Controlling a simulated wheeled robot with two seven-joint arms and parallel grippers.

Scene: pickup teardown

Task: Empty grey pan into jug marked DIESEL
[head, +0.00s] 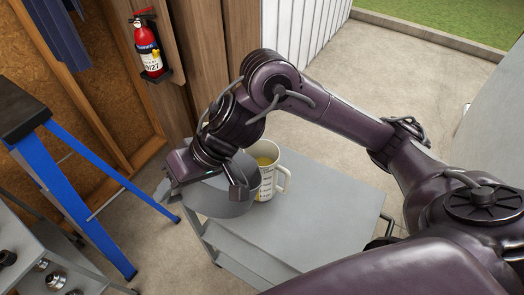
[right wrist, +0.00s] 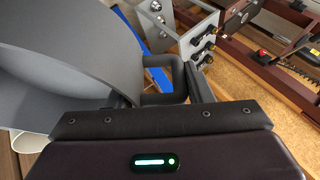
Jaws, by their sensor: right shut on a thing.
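The grey pan (head: 222,204) is in my right gripper (head: 207,182), held above the cart's left end and close beside the jug. In the right wrist view the pan (right wrist: 60,60) fills the left side, and its dark handle (right wrist: 176,82) is between the fingers. The pan looks tilted, but its inside and any contents cannot be made out. The white jug (head: 267,178) stands upright on the cart with its handle to the right. Yellowish liquid shows inside it. The marking on its side is too small to read. My left gripper is not in view.
The grey cart top (head: 320,215) is clear right of the jug. A fire extinguisher (head: 147,45) hangs on the wooden wall behind. Open concrete floor (head: 350,95) lies beyond.

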